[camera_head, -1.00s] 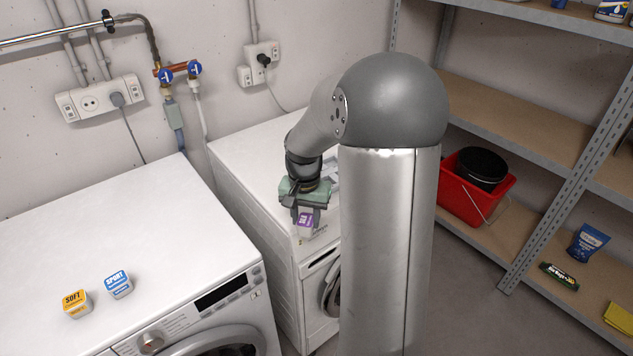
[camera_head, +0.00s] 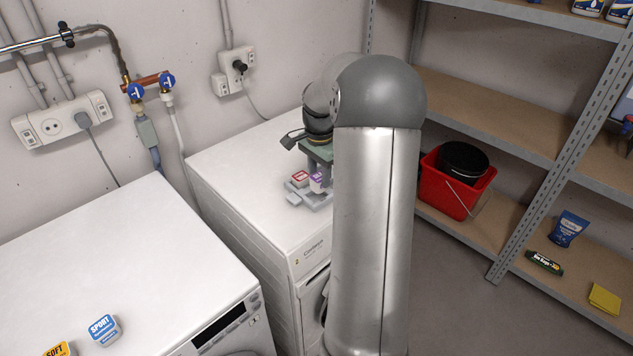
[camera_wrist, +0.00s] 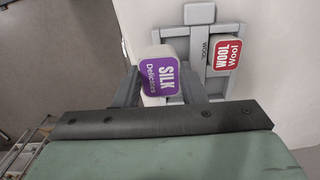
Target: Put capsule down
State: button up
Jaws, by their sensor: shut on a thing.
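A capsule with a purple SILK Delicates label (camera_head: 317,182) is between the fingers of my gripper (camera_wrist: 163,84), which is shut on it. The capsule label (camera_wrist: 162,73) faces the wrist camera. A grey tray (camera_head: 295,199) lies on the far white machine's top (camera_head: 243,170). A red-labelled Wool capsule (camera_head: 300,177) sits in the tray, and also shows in the wrist view (camera_wrist: 229,55) beside the silk capsule. The silk capsule is over or at the tray; whether it touches the tray I cannot tell. My arm hides the tray's right part in the head view.
A blue SPORT capsule (camera_head: 103,329) and a yellow SOFT capsule (camera_head: 57,350) stand on the near machine (camera_head: 120,250). A wall with pipes and sockets is behind. A shelf with a red bucket (camera_head: 453,189) is at the right.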

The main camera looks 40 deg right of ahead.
jog(key=w+f, duration=0.1)
jog(key=w+d+f, duration=0.1)
jog(key=f, duration=0.1)
jog(key=shift+w, duration=0.1)
jog(key=shift+w+f+p, duration=0.1)
jog(key=shift+f+p, duration=0.25)
jog(key=shift+f, duration=1.2)
jog(key=shift+f, duration=0.2)
jog(key=o, duration=1)
jog(key=shift+c, duration=0.2)
jog(key=shift+r, duration=0.15)
